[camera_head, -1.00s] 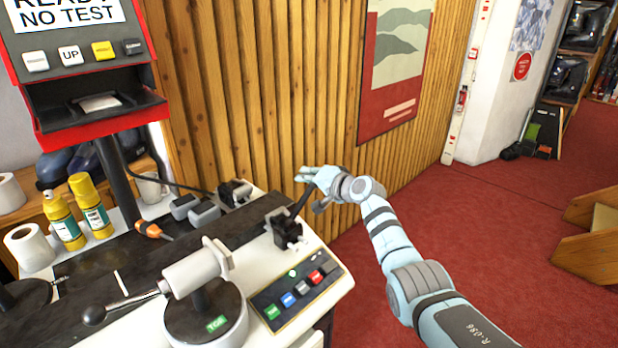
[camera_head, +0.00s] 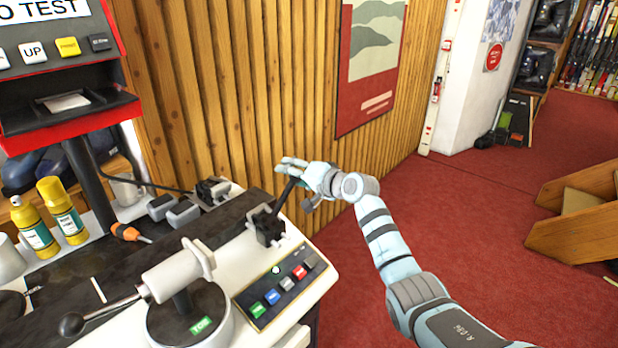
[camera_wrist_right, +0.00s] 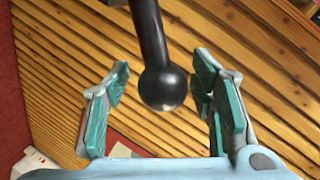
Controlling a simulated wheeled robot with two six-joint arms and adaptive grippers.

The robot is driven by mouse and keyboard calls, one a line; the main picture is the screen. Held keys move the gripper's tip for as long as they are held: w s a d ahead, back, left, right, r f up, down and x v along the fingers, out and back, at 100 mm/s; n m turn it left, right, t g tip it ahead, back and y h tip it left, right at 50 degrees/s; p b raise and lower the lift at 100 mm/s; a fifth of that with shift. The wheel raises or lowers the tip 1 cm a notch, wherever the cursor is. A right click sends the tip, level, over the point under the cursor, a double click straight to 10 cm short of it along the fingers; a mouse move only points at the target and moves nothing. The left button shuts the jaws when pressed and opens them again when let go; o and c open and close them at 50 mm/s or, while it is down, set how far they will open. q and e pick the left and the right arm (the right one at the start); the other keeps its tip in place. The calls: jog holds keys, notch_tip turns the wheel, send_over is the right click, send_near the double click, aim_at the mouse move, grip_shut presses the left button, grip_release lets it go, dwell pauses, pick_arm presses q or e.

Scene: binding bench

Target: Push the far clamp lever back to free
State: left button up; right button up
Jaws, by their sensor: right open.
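The far clamp (camera_head: 268,228) is a black block on the bench's right end, with a black lever (camera_head: 284,194) leaning up and to the right from it. My right gripper (camera_head: 290,170) is at the lever's top end. In the right wrist view the lever's round black knob (camera_wrist_right: 163,88) hangs between the two open teal-padded fingers (camera_wrist_right: 160,100). A gap shows on the left side of the knob, and a smaller one on the right. My left gripper is not in view.
A white cylinder with a ball-ended handle (camera_head: 172,278) stands on a round base in front. A button panel (camera_head: 280,288) lies right of it. Yellow bottles (camera_head: 62,212) and an orange-handled tool (camera_head: 126,232) are further left. A wood-slat wall (camera_head: 240,90) rises behind.

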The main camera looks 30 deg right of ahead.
jog(key=v, duration=0.8)
jog(key=shift+c, duration=0.9)
jog(key=shift+g, duration=0.9)
jog(key=s+f+p, duration=0.3)
jog(key=f+p, duration=0.1)
jog(key=shift+a, duration=0.3)
jog(key=c, duration=0.7)
jog(key=s+p, duration=0.1)
jog(key=s+a+n+p, duration=0.1)
jog(key=s+f+p, duration=0.1)
jog(key=p, duration=0.1)
jog(key=shift+s+a+n, duration=0.1)
jog(key=shift+a+n, duration=0.3)
jog(key=shift+c, duration=1.3)
jog(key=n, duration=0.1)
jog(key=s+a+n+p, duration=0.1)
jog(key=n, duration=0.1)
jog(key=s+n+y+p, duration=0.1)
jog(key=n, duration=0.1)
jog(key=shift+s+a+r, duration=0.15)
jog(key=shift+a+r, duration=0.15)
grip_shut()
notch_tip(320, 180, up, 7)
jog(key=n+t, duration=0.4)
jog(key=n, duration=1.5)
jog(key=w+f+b, duration=0.1)
jog(key=w+f, duration=0.1)
jog(key=w, duration=0.8)
jog(key=shift+w+a+y, duration=0.3)
jog(key=shift+a, duration=0.05)
